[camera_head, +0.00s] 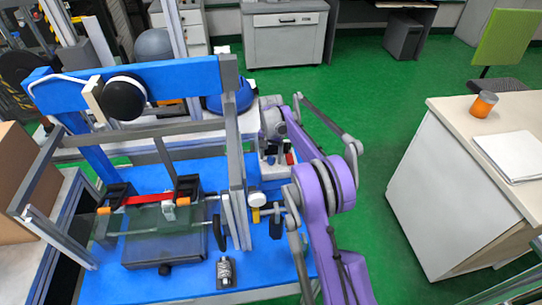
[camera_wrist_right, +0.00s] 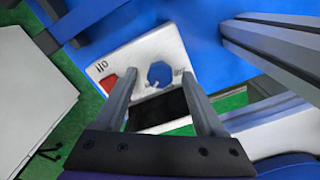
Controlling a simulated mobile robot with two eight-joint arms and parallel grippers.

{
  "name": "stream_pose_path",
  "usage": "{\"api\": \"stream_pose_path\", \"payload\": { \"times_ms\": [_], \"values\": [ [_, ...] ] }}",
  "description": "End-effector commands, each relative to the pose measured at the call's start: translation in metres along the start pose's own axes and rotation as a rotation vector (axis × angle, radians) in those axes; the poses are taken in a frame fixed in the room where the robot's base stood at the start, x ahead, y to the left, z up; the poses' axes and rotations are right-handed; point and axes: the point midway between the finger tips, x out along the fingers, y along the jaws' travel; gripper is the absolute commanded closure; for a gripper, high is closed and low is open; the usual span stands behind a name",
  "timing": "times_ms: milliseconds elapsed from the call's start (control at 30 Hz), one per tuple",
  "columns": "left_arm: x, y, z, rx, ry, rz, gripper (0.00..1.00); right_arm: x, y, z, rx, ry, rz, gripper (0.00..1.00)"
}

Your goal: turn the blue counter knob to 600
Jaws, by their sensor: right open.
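The blue counter knob (camera_wrist_right: 160,74) sits on the white face of a counter box (camera_wrist_right: 142,57), in the right wrist view. A red switch (camera_wrist_right: 108,83) is left of the knob, and a dark display (camera_wrist_right: 158,108) is below it. My right gripper (camera_wrist_right: 161,72) is open, with one finger on each side of the knob in the picture. I cannot tell whether the fingers touch it or hover above it. In the head view my right gripper (camera_head: 271,150) points down at the far right of the blue bench, and it mostly hides the counter there. My left gripper is not in view.
A drop tower frame with a blue beam (camera_head: 180,80) and grey upright (camera_head: 233,130) stands left of my right arm. A small metal weight (camera_head: 224,271) stands on the bench front. A white counter (camera_head: 450,190) with an orange jar (camera_head: 484,104) is at right, beyond green floor.

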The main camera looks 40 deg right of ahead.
Motion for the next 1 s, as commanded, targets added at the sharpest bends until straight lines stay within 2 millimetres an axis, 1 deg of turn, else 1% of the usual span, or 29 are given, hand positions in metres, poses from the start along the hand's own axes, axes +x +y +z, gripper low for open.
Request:
{"api": "stream_pose_path", "payload": {
  "times_ms": [67, 167, 400, 500, 600, 767, 1000],
  "values": [
    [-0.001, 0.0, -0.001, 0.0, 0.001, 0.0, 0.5, -0.006, 0.0, 0.0, 0.0, 0.0, 0.0, 0.28],
    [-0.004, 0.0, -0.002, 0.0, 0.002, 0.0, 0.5, -0.021, 0.0, 0.0, 0.0, 0.0, 0.0, 0.28],
    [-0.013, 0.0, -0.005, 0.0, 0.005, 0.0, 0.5, -0.07, 0.0, 0.0, 0.0, 0.0, 0.0, 0.28],
    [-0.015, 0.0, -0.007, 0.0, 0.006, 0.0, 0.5, -0.087, 0.001, 0.0, 0.0, 0.0, 0.0, 0.28],
    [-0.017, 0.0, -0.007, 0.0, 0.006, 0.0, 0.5, -0.099, 0.0, 0.0, 0.0, 0.0, 0.0, 0.28],
    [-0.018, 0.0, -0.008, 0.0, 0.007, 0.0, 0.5, -0.107, 0.0, 0.0, 0.0, 0.0, 0.0, 0.28],
    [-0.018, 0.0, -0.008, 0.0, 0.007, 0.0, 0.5, -0.107, 0.0, 0.0, 0.0, 0.0, 0.0, 0.28]
  ]
}}
